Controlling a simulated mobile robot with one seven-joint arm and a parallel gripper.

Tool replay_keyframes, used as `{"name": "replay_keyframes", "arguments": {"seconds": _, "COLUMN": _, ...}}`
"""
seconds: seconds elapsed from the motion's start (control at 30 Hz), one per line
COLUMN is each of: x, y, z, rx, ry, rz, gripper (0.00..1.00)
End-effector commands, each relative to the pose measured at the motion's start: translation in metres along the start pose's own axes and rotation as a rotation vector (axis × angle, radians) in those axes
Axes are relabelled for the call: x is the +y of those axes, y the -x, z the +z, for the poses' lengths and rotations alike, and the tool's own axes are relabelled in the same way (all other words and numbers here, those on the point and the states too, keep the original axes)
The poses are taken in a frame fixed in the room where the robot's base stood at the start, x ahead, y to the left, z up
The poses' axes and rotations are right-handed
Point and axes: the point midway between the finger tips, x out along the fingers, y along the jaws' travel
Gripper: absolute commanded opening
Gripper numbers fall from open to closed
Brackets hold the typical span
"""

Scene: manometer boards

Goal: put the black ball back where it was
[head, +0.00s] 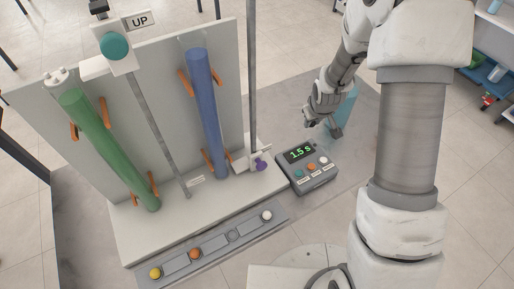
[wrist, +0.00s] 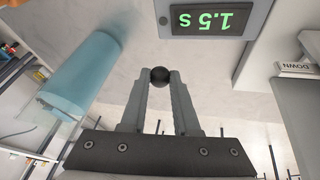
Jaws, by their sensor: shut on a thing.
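The black ball (wrist: 159,76) is held between the two fingertips of my gripper (wrist: 159,80) in the wrist view. A grey rack (head: 215,244) lies in front of the board's base. It holds a yellow ball (head: 155,273), an orange ball (head: 195,254) and a white ball (head: 267,215). A round seat (head: 233,235) between the orange and white balls is empty.
The timer box (head: 307,167) reads 1.5 s. A light blue cylinder (wrist: 85,75) stands close to my gripper. The board carries a green tube (head: 108,150) and a blue tube (head: 208,115). A purple knob (head: 261,164) is at the base's right end.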

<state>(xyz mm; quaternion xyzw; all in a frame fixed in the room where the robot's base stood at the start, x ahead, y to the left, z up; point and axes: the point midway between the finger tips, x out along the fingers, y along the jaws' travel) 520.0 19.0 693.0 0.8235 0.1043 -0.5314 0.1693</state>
Motion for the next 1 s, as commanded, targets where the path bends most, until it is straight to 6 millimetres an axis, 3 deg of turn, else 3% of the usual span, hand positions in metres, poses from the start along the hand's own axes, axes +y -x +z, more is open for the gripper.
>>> {"name": "replay_keyframes", "arguments": {"seconds": 0.33, "x": -0.055, "y": -0.06, "z": -0.039, "rx": 0.0, "ry": 0.007, "rz": -0.002, "gripper": 0.0}}
{"name": "replay_keyframes", "arguments": {"seconds": 0.53, "x": -0.074, "y": -0.081, "z": -0.056, "rx": 0.0, "ry": 0.003, "rz": -0.001, "gripper": 0.0}}
{"name": "replay_keyframes", "arguments": {"seconds": 0.73, "x": -0.079, "y": -0.09, "z": -0.057, "rx": -0.001, "ry": 0.0, "rz": 0.0, "gripper": 0.0}}
{"name": "replay_keyframes", "arguments": {"seconds": 1.0, "x": -0.084, "y": -0.121, "z": -0.044, "rx": -0.001, "ry": 0.0, "rz": 0.0, "gripper": 0.0}}
